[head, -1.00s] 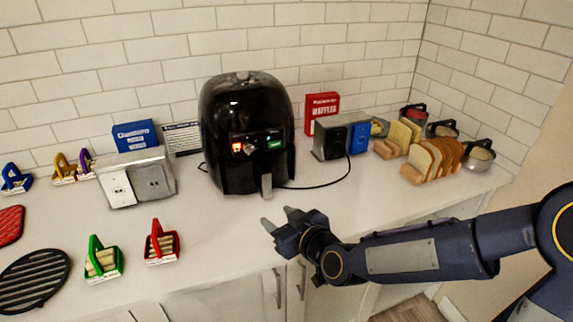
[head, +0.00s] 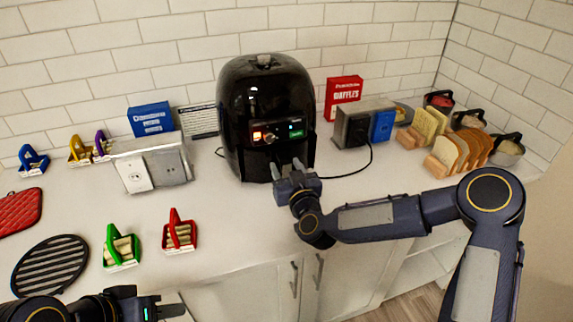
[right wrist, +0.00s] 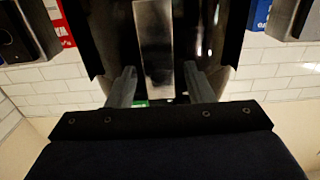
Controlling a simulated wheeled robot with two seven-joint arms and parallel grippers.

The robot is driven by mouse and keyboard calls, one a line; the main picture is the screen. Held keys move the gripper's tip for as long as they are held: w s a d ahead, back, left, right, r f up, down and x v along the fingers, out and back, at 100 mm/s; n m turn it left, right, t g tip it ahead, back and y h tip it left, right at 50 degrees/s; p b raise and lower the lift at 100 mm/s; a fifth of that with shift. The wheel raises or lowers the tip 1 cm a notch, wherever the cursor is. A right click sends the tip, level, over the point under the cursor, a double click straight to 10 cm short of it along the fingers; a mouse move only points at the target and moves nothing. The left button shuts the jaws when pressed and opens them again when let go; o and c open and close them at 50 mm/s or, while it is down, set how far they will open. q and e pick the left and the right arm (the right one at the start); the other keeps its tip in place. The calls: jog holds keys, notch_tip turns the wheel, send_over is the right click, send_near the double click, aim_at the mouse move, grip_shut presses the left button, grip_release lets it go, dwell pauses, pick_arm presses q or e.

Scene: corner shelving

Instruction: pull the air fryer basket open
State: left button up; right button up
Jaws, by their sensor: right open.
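The black air fryer (head: 265,95) stands on the counter against the tiled wall, its basket shut at the lower front. The basket's silver handle (right wrist: 153,50) shows in the right wrist view; in the head view it is mostly hidden by my right gripper. My right gripper (head: 288,167) is open at the fryer's lower front. In the right wrist view its fingers (right wrist: 160,80) appear on either side of the handle, with a gap at each side. My left gripper (head: 172,309) is low at the left front, away from the fryer; its finger opening is unclear.
A silver toaster-like box (head: 150,165) stands left of the fryer, and another box (head: 355,122) stands to its right with a cable. Red (head: 179,235) and green (head: 121,248) caddies sit at the front left. Bread racks (head: 458,152) are at right. Counter before the fryer is clear.

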jog(key=shift+w, duration=0.25)
grip_shut()
